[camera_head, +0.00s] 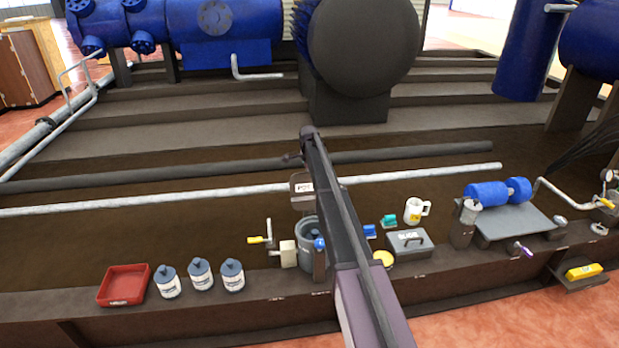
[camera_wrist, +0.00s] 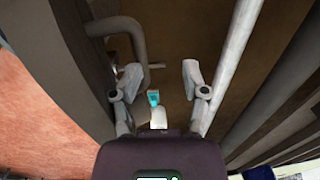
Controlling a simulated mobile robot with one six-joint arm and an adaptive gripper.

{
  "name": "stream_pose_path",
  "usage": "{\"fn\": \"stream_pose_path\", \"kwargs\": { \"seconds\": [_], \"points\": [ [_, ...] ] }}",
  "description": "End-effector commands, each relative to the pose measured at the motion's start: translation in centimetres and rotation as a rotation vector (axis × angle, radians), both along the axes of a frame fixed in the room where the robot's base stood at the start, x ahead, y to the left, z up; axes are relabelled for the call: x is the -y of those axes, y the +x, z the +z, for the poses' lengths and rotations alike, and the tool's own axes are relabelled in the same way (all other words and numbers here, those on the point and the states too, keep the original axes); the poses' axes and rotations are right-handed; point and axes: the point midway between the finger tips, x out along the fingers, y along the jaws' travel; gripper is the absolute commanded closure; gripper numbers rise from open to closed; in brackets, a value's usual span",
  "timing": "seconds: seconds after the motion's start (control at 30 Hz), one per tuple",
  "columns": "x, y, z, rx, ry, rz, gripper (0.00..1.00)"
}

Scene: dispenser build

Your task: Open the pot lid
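In the head view a round dark grey pot-like vessel (camera_head: 307,240) stands on the bench, partly hidden behind my arm. Above its back edge is a brownish plate with a white label (camera_head: 302,186); I cannot tell whether it is the lid or a separate part. In the wrist view my gripper (camera_wrist: 161,82) has its two fingers spread wide, with nothing between the tips. A small teal piece (camera_wrist: 153,97) and a white rounded piece (camera_wrist: 159,118) show between the fingers, nearer the palm. The pot is not recognisable in the wrist view.
Left of the pot are a yellow-handled crank (camera_head: 258,239), several white bottles (camera_head: 200,275) and a red tray (camera_head: 124,285). Right are a grey handled box (camera_head: 408,244), a white mug (camera_head: 414,211) and a blue motor (camera_head: 489,195). Long pipes (camera_head: 420,179) run behind the bench.

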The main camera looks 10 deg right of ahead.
Motion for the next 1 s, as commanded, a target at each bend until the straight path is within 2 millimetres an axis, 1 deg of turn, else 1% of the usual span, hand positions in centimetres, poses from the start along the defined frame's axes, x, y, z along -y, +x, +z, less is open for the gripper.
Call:
{"fn": "stream_pose_path", "kwargs": {
  "seconds": [0.5,1.0],
  "points": [
    [0.2,3.0,0.0,0.005,0.003,-0.001,0.49],
    [0.4,5.3,0.1,0.002,0.002,-0.002,0.49]
  ]
}}
